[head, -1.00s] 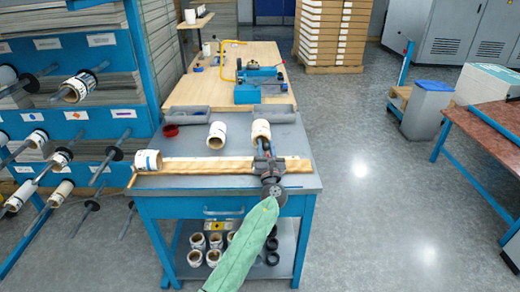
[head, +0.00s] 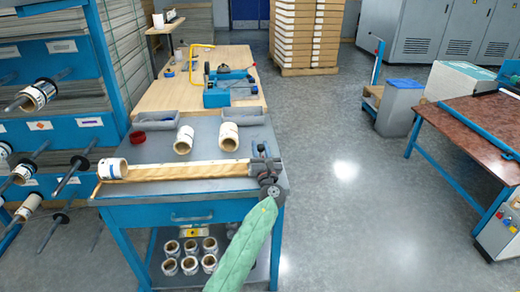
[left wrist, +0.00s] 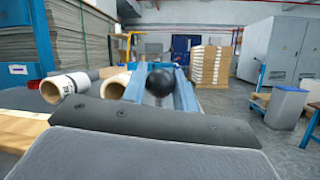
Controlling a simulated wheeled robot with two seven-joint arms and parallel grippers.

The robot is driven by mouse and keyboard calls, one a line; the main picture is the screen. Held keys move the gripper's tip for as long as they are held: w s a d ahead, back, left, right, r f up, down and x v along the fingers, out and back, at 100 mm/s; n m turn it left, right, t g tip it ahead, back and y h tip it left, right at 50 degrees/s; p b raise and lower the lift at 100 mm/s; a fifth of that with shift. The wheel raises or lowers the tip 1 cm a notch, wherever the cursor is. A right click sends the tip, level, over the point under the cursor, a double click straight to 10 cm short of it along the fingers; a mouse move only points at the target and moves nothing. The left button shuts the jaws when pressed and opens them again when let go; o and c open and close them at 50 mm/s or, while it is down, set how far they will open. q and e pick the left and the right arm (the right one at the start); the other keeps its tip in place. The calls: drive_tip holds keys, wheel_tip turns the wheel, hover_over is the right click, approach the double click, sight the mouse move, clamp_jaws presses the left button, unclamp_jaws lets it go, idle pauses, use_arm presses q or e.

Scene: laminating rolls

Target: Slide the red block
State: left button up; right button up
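No block that is clearly red shows; a dark red ring-shaped piece (head: 137,138) lies at the back left of the grey table. My left gripper (head: 264,166), on a green-sleeved arm, is at that right end, beside the grey piece. Whether it touches or grips anything I cannot tell. In the left wrist view a black ball (left wrist: 159,83) stands ahead, between blue-grey bars. My right gripper is not in view.
Grey trays (head: 156,120) lie behind. A blue machine (head: 230,90) is on the wooden bench. Open floor lies right.

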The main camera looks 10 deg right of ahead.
sight(261, 151)
use_arm(q)
drive_tip(key=o, duration=0.4)
drive_tip(key=shift+c, duration=0.2)
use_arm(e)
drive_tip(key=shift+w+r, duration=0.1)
use_arm(q)
drive_tip(key=shift+s+f, duration=0.3)
drive_tip(key=shift+s, duration=0.05)
drive_tip(key=v, duration=0.2)
drive_tip(key=b+v, duration=0.1)
drive_tip(key=v, duration=0.1)
drive_tip(key=shift+s+r, duration=0.1)
drive_tip(key=shift+r, duration=0.3)
drive_tip(key=s, duration=0.5)
drive_tip(key=shift+d+b, duration=0.3)
drive_tip(key=s, duration=0.5)
drive_tip(key=shift+d+r, duration=0.1)
drive_tip(key=shift+d, duration=0.2)
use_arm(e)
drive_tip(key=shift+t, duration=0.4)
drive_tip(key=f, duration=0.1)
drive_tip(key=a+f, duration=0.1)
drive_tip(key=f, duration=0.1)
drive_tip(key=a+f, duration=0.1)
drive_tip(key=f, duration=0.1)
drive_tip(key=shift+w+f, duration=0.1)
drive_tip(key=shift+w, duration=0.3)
